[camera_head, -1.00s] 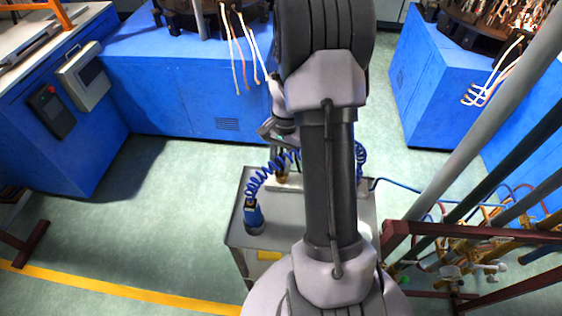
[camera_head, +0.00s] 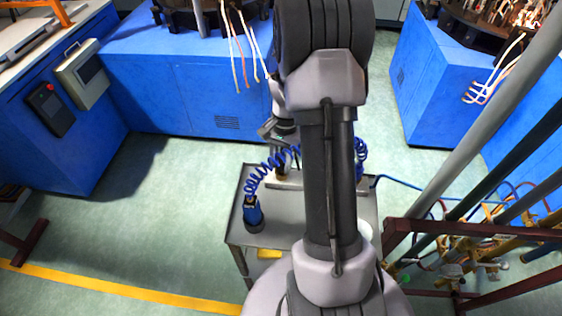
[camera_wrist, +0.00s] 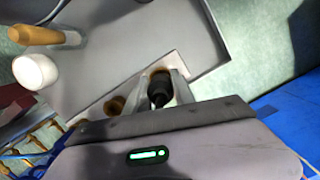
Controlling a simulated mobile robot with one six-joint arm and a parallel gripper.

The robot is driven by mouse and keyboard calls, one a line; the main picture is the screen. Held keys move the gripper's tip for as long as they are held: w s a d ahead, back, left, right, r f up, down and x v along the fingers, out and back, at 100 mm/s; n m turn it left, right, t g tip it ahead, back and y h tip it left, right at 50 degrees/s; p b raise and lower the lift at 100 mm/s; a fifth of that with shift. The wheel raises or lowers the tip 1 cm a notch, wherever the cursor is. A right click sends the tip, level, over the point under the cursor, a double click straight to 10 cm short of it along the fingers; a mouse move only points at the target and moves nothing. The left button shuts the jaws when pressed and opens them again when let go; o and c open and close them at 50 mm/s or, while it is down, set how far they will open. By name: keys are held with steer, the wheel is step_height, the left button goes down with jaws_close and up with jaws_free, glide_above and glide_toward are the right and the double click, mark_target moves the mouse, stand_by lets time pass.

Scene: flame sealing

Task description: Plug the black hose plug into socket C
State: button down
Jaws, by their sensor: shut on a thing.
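In the wrist view, my gripper (camera_wrist: 162,92) has its pale fingers closed around the black hose plug (camera_wrist: 159,92), over the edge of the grey cart top. A brown, brass-like ring (camera_wrist: 160,73) shows right at the plug's far end; whether the plug is inside it or only in front of it I cannot tell. A second brown round piece (camera_wrist: 115,105) lies to the left. I cannot read any socket letter, so socket C is not identified. In the head view, my gripper (camera_head: 281,165) is small and partly hidden over the far side of the cart.
Blue cabinets (camera_head: 170,90) stand behind; pipes (camera_head: 470,140) stand at right.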

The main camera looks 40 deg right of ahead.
steer(key=shift+f+b, duration=0.3)
steer(key=shift+f, duration=0.1)
steer(key=c, duration=1)
jaws_free()
steer(key=shift+o, duration=0.2)
step_height(320, 180, up, 9)
steer(key=p, duration=0.7)
steer(key=shift+r, duration=0.15)
